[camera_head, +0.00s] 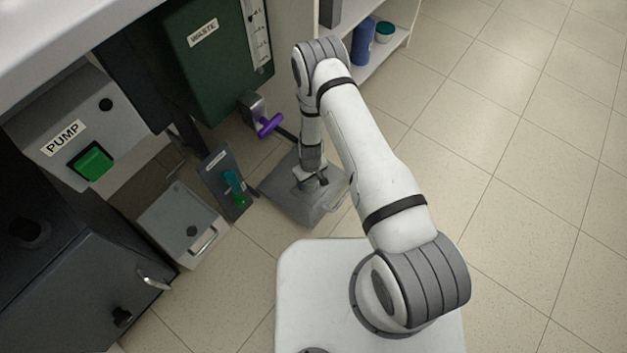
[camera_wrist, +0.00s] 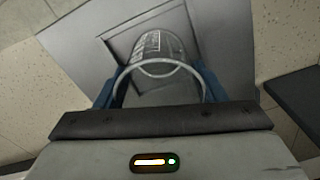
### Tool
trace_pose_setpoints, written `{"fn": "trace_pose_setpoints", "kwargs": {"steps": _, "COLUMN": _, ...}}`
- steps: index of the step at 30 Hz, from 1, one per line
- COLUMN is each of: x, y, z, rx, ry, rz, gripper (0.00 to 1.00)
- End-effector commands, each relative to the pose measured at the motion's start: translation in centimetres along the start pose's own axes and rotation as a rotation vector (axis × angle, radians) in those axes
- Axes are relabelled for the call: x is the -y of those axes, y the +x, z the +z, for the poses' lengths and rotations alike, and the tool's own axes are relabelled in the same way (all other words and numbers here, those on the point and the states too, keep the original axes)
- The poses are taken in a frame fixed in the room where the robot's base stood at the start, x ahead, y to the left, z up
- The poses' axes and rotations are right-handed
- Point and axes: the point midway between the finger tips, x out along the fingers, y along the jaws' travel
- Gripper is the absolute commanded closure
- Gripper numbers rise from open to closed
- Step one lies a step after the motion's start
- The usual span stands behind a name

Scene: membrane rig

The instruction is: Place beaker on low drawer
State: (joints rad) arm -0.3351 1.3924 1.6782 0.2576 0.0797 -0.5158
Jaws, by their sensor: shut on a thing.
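A clear glass beaker with white markings (camera_wrist: 158,45) is between the blue fingers of my gripper (camera_wrist: 160,88) in the wrist view, its round rim toward the camera. My gripper is shut on it. In the head view my gripper (camera_head: 311,181) points down over a low grey drawer (camera_head: 290,203) that stands out near the floor. The beaker is hard to make out there. In the wrist view the drawer's grey top with a square outline (camera_wrist: 82,45) lies beyond the beaker. I cannot tell whether the beaker's base touches it.
A purple-handled valve (camera_head: 268,125) sits under the green waste tank (camera_head: 215,60), just left of my arm. A panel with a green-teal valve (camera_head: 233,188) and another grey drawer (camera_head: 180,222) are further left. A shelf with a blue bottle (camera_head: 362,42) stands behind. Floor at right is clear.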

Motion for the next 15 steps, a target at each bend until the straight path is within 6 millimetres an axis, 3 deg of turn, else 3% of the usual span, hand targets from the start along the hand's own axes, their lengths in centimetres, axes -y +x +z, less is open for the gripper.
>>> {"fn": "trace_pose_setpoints", "kwargs": {"steps": 9, "x": 0.01, "y": 0.30, "z": -0.07, "rx": -0.001, "ry": 0.000, "rz": 0.000, "gripper": 0.60}}
{"fn": "trace_pose_setpoints", "kwargs": {"steps": 10, "x": 0.01, "y": 0.27, "z": -0.07, "rx": -0.001, "ry": 0.000, "rz": 0.000, "gripper": 0.36}}
{"fn": "trace_pose_setpoints", "kwargs": {"steps": 15, "x": 0.03, "y": 0.14, "z": -0.07, "rx": -0.001, "ry": -0.001, "rz": 0.000, "gripper": 0.22}}
